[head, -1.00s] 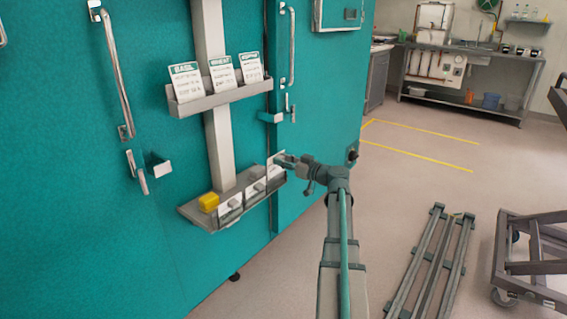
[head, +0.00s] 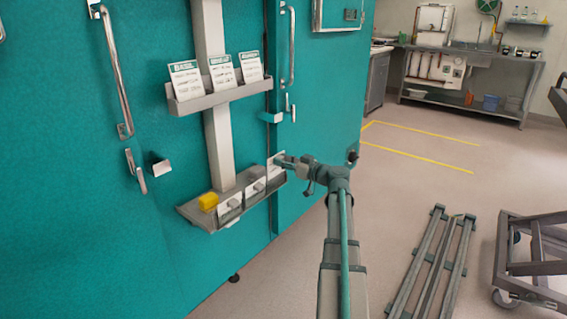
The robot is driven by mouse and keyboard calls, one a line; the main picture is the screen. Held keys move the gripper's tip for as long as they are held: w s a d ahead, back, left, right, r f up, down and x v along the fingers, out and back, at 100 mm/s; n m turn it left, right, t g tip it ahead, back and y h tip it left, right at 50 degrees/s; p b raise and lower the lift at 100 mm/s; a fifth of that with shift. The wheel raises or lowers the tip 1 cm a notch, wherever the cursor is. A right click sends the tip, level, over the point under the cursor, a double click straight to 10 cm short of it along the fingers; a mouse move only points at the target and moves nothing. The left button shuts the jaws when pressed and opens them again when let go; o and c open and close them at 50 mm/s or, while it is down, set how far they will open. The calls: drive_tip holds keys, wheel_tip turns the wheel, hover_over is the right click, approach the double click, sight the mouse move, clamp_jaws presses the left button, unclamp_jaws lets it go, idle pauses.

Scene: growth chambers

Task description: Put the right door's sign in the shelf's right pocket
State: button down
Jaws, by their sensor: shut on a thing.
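My gripper (head: 281,161) is at the right end of the lower shelf (head: 200,219), shut on a small white sign (head: 277,173). The sign is upright at the shelf's right pocket; my gripper partly hides it. I cannot tell how deep it sits or whether it touches the bottom. Two similar white signs with grey knobs stand to its left on the same shelf, a middle one (head: 253,194) and a left one (head: 228,214). The right door (head: 310,120) is teal, with a vertical bar handle (head: 291,45).
An upper rack (head: 220,97) holds three printed cards. A small bracket (head: 161,169) juts from the left door. A grey rail frame (head: 432,260) and a cart (head: 535,250) stand at right. Open floor lies behind.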

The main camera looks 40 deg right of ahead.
sight(277, 170)
drive_tip(key=shift+f+b, duration=2.4)
drive_tip(key=shift+b, duration=1.45)
idle(1.7)
drive_tip(key=c, duration=0.7)
unclamp_jaws()
drive_tip(key=shift+c, duration=0.2)
drive_tip(key=shift+s, duration=0.1)
drive_tip(key=b+v, duration=0.2)
drive_tip(key=v, duration=0.5)
idle(0.5)
